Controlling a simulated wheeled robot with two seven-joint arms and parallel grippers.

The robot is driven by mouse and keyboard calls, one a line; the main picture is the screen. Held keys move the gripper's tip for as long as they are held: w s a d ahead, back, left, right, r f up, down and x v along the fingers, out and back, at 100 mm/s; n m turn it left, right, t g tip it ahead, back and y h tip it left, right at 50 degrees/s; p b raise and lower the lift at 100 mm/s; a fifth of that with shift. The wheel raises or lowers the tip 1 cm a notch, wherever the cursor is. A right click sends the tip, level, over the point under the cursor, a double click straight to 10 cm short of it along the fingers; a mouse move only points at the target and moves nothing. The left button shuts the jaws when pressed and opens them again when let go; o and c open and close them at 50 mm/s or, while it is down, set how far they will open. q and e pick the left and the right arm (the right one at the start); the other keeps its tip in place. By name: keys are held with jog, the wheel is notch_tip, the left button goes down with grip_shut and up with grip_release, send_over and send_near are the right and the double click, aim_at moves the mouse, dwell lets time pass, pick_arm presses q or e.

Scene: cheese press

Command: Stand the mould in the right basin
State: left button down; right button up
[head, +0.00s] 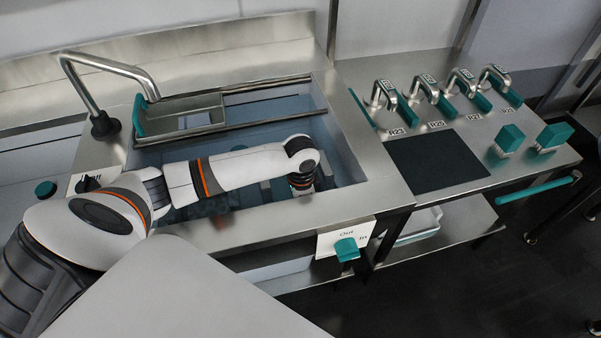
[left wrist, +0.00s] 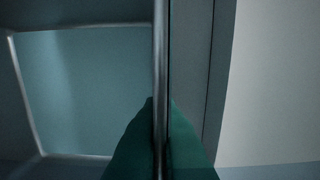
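My left arm reaches over the sink and bends down at its end into the water-blue right basin (head: 345,165). My left gripper is hidden below the wrist in the head view. In the left wrist view two teal tapered shapes (left wrist: 134,150), probably its fingers, lie either side of a thin upright metal bar (left wrist: 160,70). Whether they grip it is unclear. A pale blue panel with a metal frame (left wrist: 85,90) is left of the bar. I cannot pick out the mould for certain; dim shapes in the basin are partly covered by my arm. My right gripper is out of view.
A metal tray with a teal handle (head: 139,116) spans the basin's back, near a tall tap (head: 90,95). The right-hand bench holds labelled metal pieces with teal handles (head: 409,108), a dark mat (head: 437,162) and two teal brushes (head: 510,138). A teal lever (head: 347,249) juts from the sink's front.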

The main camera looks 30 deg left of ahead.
pick_arm(q)
notch_tip(320, 180, down, 4)
jog(key=shift+r+b, duration=0.1)
jog(key=shift+b, duration=0.2)
jog(key=shift+f, duration=0.25)
jog(key=c, duration=1.6)
grip_release()
jog(key=shift+c, duration=0.2)
notch_tip(320, 180, up, 12)
jog(key=shift+r+p, duration=0.15)
jog(key=shift+p, duration=0.75)
